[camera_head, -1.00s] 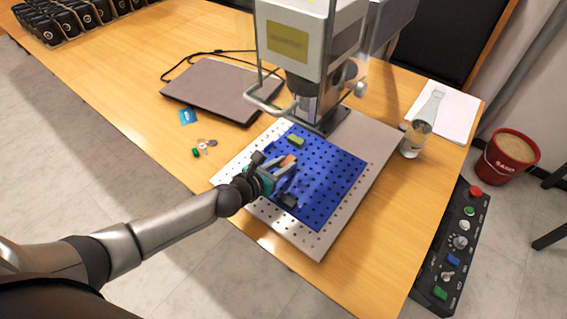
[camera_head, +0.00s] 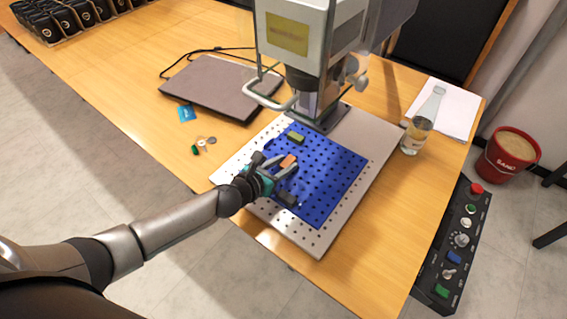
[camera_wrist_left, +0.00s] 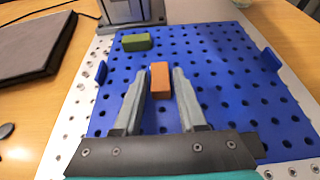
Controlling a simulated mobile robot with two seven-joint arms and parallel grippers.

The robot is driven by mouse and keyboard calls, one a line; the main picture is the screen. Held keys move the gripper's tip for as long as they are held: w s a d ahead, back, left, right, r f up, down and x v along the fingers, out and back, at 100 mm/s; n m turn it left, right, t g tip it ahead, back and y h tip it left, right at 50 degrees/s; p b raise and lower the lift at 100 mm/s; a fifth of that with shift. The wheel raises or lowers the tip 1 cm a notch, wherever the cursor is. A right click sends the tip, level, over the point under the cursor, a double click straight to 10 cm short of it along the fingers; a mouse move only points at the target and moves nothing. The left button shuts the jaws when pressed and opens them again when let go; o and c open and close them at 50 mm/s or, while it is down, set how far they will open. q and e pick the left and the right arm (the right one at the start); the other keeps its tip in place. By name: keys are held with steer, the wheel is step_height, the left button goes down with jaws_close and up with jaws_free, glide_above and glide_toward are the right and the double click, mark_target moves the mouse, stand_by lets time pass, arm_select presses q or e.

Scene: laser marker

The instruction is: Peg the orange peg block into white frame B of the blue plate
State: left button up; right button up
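The orange peg block (camera_head: 288,161) is on the blue plate (camera_head: 335,170), near the plate's left side in the head view. My left gripper (camera_head: 281,168) is low over the plate, reaching in from the left. In the left wrist view the orange block (camera_wrist_left: 160,79) stands between the fingertips of my left gripper (camera_wrist_left: 160,88), with a narrow gap on each side; the fingers are open. A green block (camera_wrist_left: 136,42) lies on the plate beyond it and to the left. I cannot make out white frame B. My right gripper is out of view.
The laser machine (camera_head: 300,45) overhangs the plate's far side. A closed laptop (camera_head: 215,88) lies at the left, a bottle (camera_head: 418,128) stands at the right. A grey perforated board (camera_head: 375,130) is under the plate. Blue clamps (camera_wrist_left: 271,59) stand at the plate's sides.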

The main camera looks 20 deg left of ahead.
arm_select(q)
steer(key=o, duration=0.3)
steer(key=shift+s+a+r, duration=0.15)
steer(key=shift+s+r, duration=0.05)
steer(key=shift+s, duration=0.2)
steer(key=p+v, duration=0.3)
steer(key=v, duration=0.9)
steer(key=shift+s, duration=0.2)
steer(key=shift+v, duration=0.95)
